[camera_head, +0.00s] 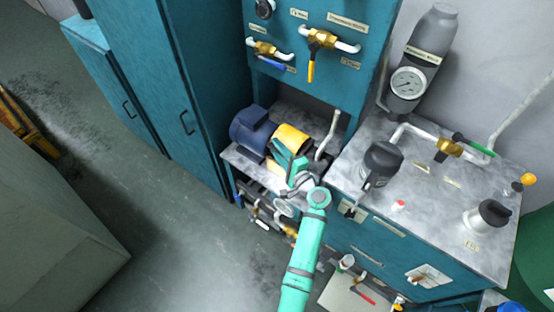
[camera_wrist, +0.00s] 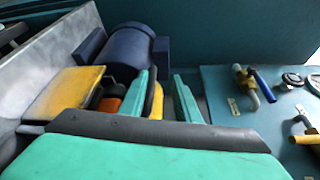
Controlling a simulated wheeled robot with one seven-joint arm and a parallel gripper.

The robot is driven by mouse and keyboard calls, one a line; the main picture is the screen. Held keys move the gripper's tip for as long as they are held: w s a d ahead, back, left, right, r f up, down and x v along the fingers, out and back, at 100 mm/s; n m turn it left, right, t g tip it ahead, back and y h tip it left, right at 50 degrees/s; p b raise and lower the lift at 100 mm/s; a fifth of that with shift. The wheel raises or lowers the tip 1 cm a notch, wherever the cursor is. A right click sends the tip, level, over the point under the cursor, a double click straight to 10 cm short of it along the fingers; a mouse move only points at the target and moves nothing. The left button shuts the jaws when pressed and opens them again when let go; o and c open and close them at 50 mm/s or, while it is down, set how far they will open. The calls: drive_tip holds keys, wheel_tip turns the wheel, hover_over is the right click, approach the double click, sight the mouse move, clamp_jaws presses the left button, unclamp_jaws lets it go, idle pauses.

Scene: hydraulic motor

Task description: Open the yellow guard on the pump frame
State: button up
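The yellow guard (camera_head: 291,138) sits on the pump frame, right of the blue motor (camera_head: 252,129), in the head view. In the wrist view a broad yellow plate (camera_wrist: 66,92) lies left of the motor (camera_wrist: 127,50). A narrow yellow edge (camera_wrist: 156,101) shows between the two teal fingers of my gripper (camera_wrist: 162,98). The fingers stand apart, and the edge is close to the left one; I cannot tell whether they touch. An orange part (camera_wrist: 108,105) shows between the plate and the left finger. In the head view my gripper (camera_head: 284,158) covers the guard's lower part.
Valves with a blue handle (camera_head: 272,63) and a yellow handle (camera_head: 311,72) are on the panel above. A grey bench (camera_head: 440,185) with a gauge (camera_head: 409,83) is to the right. A bent pipe (camera_head: 329,135) stands close right of the guard. Open floor (camera_head: 185,250) is left.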

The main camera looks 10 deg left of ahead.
drive_tip(key=s+d+r, duration=0.2)
drive_tip(key=s+r, duration=0.9)
drive_tip(key=s, duration=0.3)
drive_tip(key=shift+d+r, duration=0.15)
